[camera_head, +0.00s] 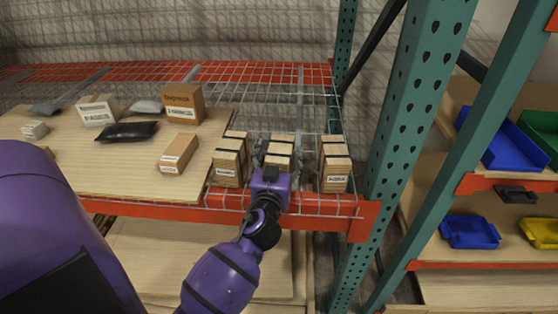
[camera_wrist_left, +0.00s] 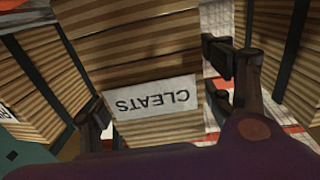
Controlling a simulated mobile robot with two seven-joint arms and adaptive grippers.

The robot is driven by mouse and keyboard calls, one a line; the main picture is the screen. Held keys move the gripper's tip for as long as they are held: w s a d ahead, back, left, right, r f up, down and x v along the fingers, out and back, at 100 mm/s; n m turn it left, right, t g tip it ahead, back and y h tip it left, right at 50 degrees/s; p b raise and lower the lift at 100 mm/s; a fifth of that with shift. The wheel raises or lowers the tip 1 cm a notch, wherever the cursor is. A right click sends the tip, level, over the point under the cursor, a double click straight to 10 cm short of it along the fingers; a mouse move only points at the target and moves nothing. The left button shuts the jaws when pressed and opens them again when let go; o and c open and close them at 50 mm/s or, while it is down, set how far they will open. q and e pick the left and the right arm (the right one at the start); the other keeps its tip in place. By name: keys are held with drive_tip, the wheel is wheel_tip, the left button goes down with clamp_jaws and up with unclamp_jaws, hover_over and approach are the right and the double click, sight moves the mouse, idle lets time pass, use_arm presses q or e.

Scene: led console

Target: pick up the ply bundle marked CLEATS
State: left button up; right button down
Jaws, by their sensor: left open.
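The ply bundle marked CLEATS (camera_wrist_left: 140,55) fills the middle of the left wrist view, striped in light and dark layers. Its white label (camera_wrist_left: 155,97) reads upside down there. In the head view it is the middle bundle (camera_head: 281,149) on the wire rack, its label hidden by my gripper. My left gripper (camera_head: 276,162) is open at its front face, with one finger on each side. In the wrist view the fingers flank the bundle at left and right; I cannot tell whether they touch it. My right gripper is not in view.
Similar bundles stand close on the left (camera_head: 228,163) and right (camera_head: 336,169), with narrow gaps. A wooden board (camera_head: 105,165) at left carries several boxes and dark pouches. A green rack post (camera_head: 410,100) rises at right, with blue bins (camera_head: 490,140) beyond.

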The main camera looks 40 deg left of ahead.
use_arm(q)
drive_tip(key=shift+w+a+f, duration=0.1)
drive_tip(key=shift+w+a, duration=0.05)
drive_tip(key=shift+w, duration=0.25)
drive_tip(key=shift+c, duration=0.2)
drive_tip(key=c, duration=1.7)
drive_tip(key=shift+c, duration=0.2)
drive_tip(key=shift+r, duration=0.25)
